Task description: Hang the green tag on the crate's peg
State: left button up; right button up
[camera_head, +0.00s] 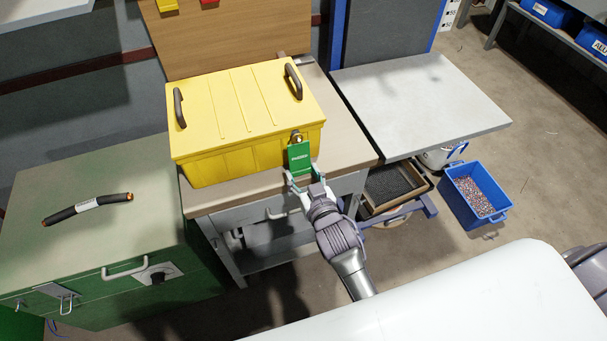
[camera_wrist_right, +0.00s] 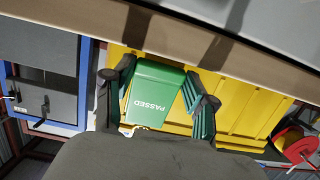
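The yellow crate (camera_head: 225,105) stands closed on a brown-topped bench, with a dark handle at each end. A small brass-coloured peg (camera_head: 297,137) sits on its front face near the right end. The green tag (camera_head: 299,158) is upright against the crate's front just below the peg; its loop is too small to make out. It reads PASSED in the wrist view (camera_wrist_right: 152,100). My right gripper (camera_head: 305,180) is open in front of the crate, its fingers spread on either side of the tag's lower part. In the wrist view, yellow shows between the tag and one finger. My left gripper is out of view.
A green cabinet (camera_head: 95,215) on the left bears a black cable piece (camera_head: 88,207). A grey table (camera_head: 420,100) stands to the right. Below it are a tray of dark granules (camera_head: 395,190) and a blue bin (camera_head: 460,195) of coloured scrap.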

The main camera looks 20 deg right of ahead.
jog(key=o, duration=0.5)
jog(key=shift+o, duration=0.2)
jog(key=shift+s, duration=0.1)
jog(key=v, duration=1.2)
jog(key=s+a+f+n+g+y+p, duration=0.1)
jog(key=s+f+g, duration=0.25)
jog(key=f, duration=0.95)
jog(key=s+a+f+n+g, duration=0.1)
jog(key=s+f+g, duration=0.3)
jog(key=f, duration=0.9)
jog(key=s+d+f+g, duration=0.3)
jog(key=s+d+f, duration=0.2)
jog(key=s+f, duration=0.3)
jog(key=s+d+f+g+h+p, duration=0.1)
jog(key=s+d+f+g, duration=0.3)
jog(key=s+f, duration=0.5)
jog(key=s+d, duration=0.1)
jog(key=s, duration=0.6)
jog(key=shift+s+f+h, duration=0.3)
jog(key=shift+s, duration=0.1)
